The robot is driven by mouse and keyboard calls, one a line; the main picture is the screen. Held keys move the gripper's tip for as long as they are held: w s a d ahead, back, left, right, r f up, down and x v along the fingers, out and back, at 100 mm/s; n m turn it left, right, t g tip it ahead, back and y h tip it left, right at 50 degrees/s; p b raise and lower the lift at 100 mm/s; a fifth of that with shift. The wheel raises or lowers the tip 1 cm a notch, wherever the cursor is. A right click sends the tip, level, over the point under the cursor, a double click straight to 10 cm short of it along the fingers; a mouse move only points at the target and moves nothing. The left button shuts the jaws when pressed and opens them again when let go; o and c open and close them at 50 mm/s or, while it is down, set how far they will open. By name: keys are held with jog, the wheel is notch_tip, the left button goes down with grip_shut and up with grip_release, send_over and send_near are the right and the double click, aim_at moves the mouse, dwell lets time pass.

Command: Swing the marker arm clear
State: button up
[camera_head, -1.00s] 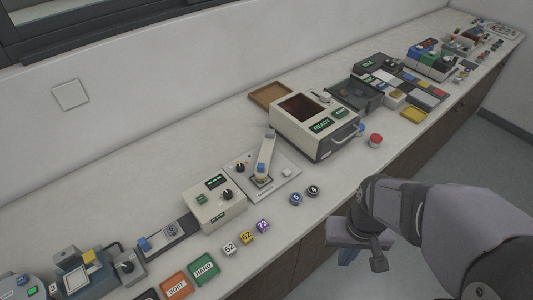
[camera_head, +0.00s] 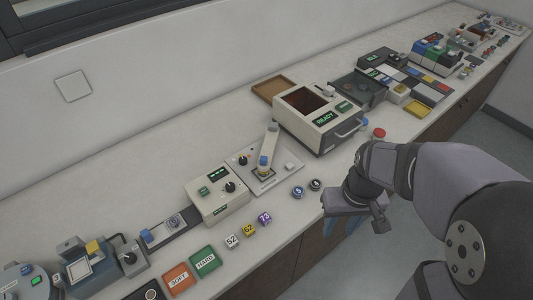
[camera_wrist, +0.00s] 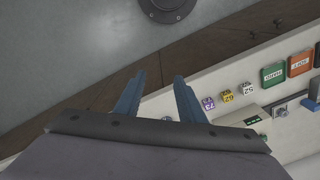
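The marker arm (camera_head: 270,143) is a pale upright arm on a light base plate (camera_head: 288,170) at the middle of the counter. A blue part (camera_head: 263,162) shows at its lower front end, over a small dark-and-yellow spot on the plate. My gripper (camera_head: 337,229) is off the counter's front edge, to the right of and nearer than the plate, touching nothing. In the wrist view my gripper (camera_wrist: 159,78) has its two blue fingers apart with nothing between them. The marker arm cannot be made out in the wrist view.
A control box (camera_head: 216,204) stands left of the plate, and a large READY press (camera_head: 318,122) stands behind it to the right. Two round pucks (camera_head: 299,192) and numbered cubes (camera_head: 248,230) lie along the front edge. Green and orange tiles (camera_head: 206,261) lie further left.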

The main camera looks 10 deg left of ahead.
jog(key=w+a+r+n+y, duration=0.1)
jog(key=w+a+n, duration=0.35)
jog(key=w, duration=0.35)
jog(key=w+a+r+n+y, duration=0.1)
jog(key=w+a+n, duration=0.35)
jog(key=w, duration=0.45)
jog(key=n+y+b, duration=0.1)
jog(key=n+y, duration=0.1)
jog(key=n, duration=0.4)
send_near(264, 158)
jog(key=shift+p+x, duration=1.4)
jog(key=shift+x, duration=2.7)
grip_shut()
